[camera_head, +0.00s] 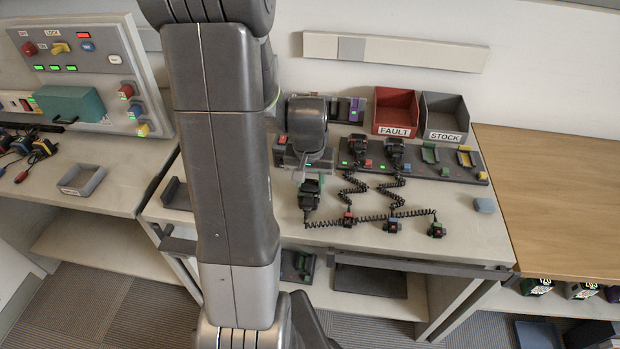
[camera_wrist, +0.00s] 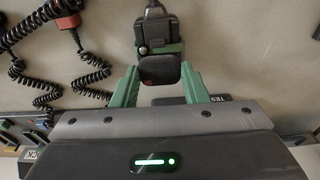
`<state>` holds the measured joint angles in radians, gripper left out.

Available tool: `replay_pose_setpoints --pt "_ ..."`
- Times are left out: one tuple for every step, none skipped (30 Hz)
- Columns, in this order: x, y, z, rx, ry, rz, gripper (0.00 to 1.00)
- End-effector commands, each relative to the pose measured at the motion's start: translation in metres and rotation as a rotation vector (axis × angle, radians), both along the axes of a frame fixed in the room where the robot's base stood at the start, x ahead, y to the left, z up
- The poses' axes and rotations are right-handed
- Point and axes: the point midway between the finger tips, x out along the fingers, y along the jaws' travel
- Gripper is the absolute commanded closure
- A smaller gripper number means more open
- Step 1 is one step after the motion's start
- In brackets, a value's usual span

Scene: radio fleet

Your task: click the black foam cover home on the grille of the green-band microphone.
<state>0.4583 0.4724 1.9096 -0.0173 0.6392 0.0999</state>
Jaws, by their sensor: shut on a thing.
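My gripper (camera_wrist: 159,70) has two green fingers, which close on the sides of a small rounded black piece, apparently the foam cover (camera_wrist: 160,70). A small reddish mark shows on its face. Just above it in the wrist view is the black body of the microphone (camera_wrist: 148,28), with green at its lower edge. The cover meets or nearly meets this body; I cannot tell whether it is seated. In the head view my gripper (camera_head: 304,160) is low over the bench, and the dark microphone (camera_head: 308,196) is just in front of it. The grille is hidden.
Behind stand the red FAULT bin (camera_head: 397,131) and grey STOCK bin (camera_head: 443,136). A row of cradles (camera_head: 460,172) runs before them.

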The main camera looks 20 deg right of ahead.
Motion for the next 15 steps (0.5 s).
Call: replay_pose_setpoints --pt "0.0 0.0 -0.0021 0.0 0.0 0.0 0.8" --pt "-0.0001 0.0 -0.0027 0.0 0.0 0.0 0.8" --pt "-0.0001 0.0 -0.0035 0.0 0.0 0.0 0.8" --pt "-0.0001 0.0001 -0.0041 0.0 0.0 0.0 0.8" --pt "0.0 0.0 -0.0047 0.0 0.0 0.0 0.8" --pt "0.0 0.0 -0.0055 0.0 0.0 0.0 0.8" --pt "-0.0001 0.0 -0.0062 0.0 0.0 0.0 0.8" --pt "-0.0001 0.0 -0.0068 0.0 0.0 0.0 0.8" --pt "-0.0001 0.0 -0.0076 0.0 0.0 0.0 0.8" --pt "0.0 0.0 -0.0082 0.0 0.0 0.0 0.8" --pt "0.0 0.0 -0.0087 0.0 0.0 0.0 0.8" --pt "-0.0001 0.0 -0.0095 0.0 0.0 0.0 0.8" --pt "-0.0001 0.0 -0.0101 0.0 0.0 0.0 0.8" --pt "0.0 0.0 -0.0107 0.0 0.0 0.0 0.8" --pt "0.0 0.0 -0.0115 0.0 0.0 0.0 0.8"
